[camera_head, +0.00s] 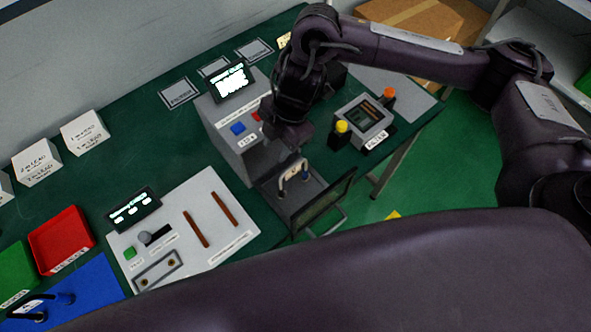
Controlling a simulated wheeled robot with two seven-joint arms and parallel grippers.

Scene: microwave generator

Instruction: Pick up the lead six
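A small handle-shaped lead (292,173) with a pale top and dark blue ends stands in the open grey test box. A second, black lead (45,304) with blue ends and a small label lies on the blue mat at the lower left. I cannot read a six on either. My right gripper (286,132) points down at the front of the grey box, just above the pale-topped lead and seemingly apart from it. Its fingertips are dark and hard to make out, so its opening is unclear. My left gripper is not in view.
The grey box (225,125) has a display, buttons and an open hinged door (322,202). A white panel (200,235) with two brown strips lies left of it. Red (62,240) and green trays and white boxes (84,132) stand farther left. A button unit (362,123) stands right.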

